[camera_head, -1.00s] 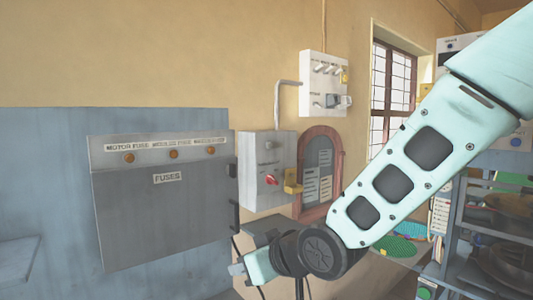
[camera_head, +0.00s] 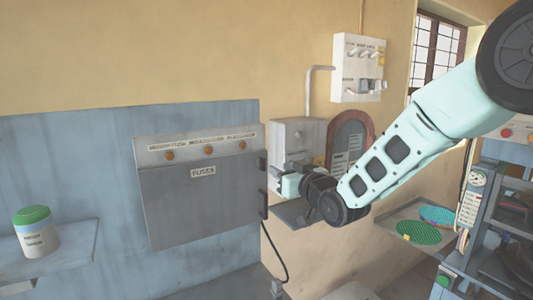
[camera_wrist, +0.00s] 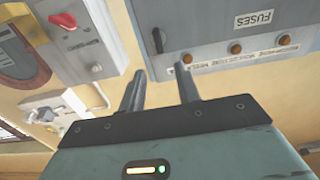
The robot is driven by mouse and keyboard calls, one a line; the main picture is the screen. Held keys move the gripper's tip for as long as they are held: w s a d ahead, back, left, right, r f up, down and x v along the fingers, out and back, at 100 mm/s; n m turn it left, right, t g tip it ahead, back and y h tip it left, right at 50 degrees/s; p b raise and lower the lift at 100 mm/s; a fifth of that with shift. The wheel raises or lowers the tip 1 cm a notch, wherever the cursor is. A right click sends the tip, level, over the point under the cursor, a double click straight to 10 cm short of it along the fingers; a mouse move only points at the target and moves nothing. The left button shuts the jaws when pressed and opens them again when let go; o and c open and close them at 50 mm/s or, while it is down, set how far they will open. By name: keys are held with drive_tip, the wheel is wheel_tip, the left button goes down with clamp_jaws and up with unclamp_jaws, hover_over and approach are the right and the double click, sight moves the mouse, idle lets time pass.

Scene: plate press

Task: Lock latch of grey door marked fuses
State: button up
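The grey door (camera_head: 200,202) marked FUSES is on the grey wall panel in the head view and looks closed. In the wrist view the door (camera_wrist: 230,18) is at the top right, upside down. A dark latch or handle piece (camera_head: 263,203) is at the door's right edge, with another above it. My gripper (camera_head: 283,178) is to the right of the door's edge in the head view. In the wrist view my gripper (camera_wrist: 160,90) has its two fingers apart with nothing between them, below the door box's edge. Contact with the latch is not visible.
A grey switch box (camera_head: 297,133) is behind my gripper; its red knob (camera_wrist: 63,20) shows in the wrist view. A white switch panel (camera_head: 358,68) is higher on the wall. A shelf (camera_head: 75,252) holds a green-lidded jar (camera_head: 35,232). A cluttered rack stands at the right.

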sight(265, 160)
drive_tip(key=p+x, duration=0.3)
drive_tip(key=x, duration=0.4)
drive_tip(key=shift+w+a+r, duration=0.15)
drive_tip(key=shift+w+a+p, duration=0.4)
drive_tip(key=shift+w+p, duration=0.05)
drive_tip(key=shift+w, duration=0.1)
drive_tip(key=shift+f, duration=0.2)
clamp_jaws()
